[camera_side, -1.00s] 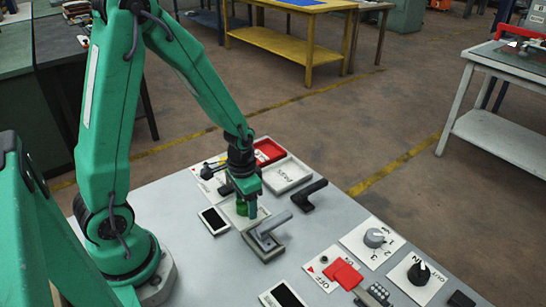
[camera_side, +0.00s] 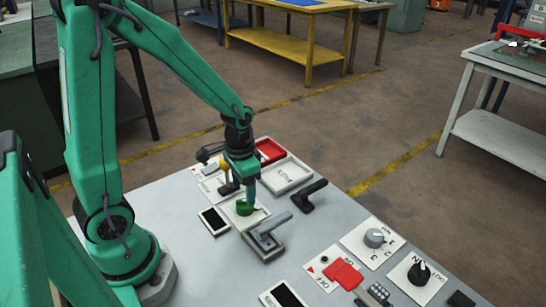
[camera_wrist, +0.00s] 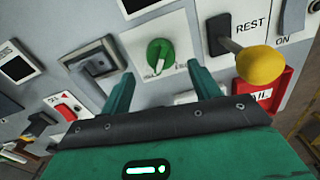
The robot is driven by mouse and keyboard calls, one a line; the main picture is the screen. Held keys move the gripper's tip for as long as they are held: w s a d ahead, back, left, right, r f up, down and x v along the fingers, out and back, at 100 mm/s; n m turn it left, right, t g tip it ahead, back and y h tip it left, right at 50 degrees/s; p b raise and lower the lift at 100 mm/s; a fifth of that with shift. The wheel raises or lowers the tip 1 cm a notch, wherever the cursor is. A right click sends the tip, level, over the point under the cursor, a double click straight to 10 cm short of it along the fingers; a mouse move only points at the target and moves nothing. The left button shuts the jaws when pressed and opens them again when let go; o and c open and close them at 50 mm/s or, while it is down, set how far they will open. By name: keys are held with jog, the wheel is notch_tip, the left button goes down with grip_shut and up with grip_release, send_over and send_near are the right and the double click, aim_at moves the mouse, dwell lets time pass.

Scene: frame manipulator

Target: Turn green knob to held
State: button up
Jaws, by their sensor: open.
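The green knob (camera_wrist: 160,54) is round with a raised grip bar and sits on a white plate (camera_wrist: 136,42) in the wrist view. A white mark shows at the bar's lower end; the small lettering there is too small to read. In the wrist view my gripper (camera_wrist: 160,74) is open, with one finger on each side below the knob. Nothing is between the fingers, and they look apart from the knob.
A yellow-ended lever (camera_wrist: 262,65) stands close to the right finger in the wrist view. A grey latch-like part (camera_side: 264,238) and a black handle (camera_side: 308,195) are near the knob.

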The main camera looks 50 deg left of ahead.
aim_at(245, 201)
jog(key=shift+r, duration=1.35)
jog(key=shift+r, duration=0.15)
jog(key=shift+d+r, duration=0.1)
jog(key=shift+r, duration=0.15)
jog(key=s+d+r+t, duration=0.1)
jog(key=s+r+t, duration=0.1)
jog(key=s+r, duration=0.2)
jog(key=s+d+r+n+t, duration=0.1)
jog(key=s+d+r+t, duration=0.1)
jog(key=r, duration=0.9)
jog(key=shift+s+t, duration=0.7)
jog(key=shift+s, duration=0.35)
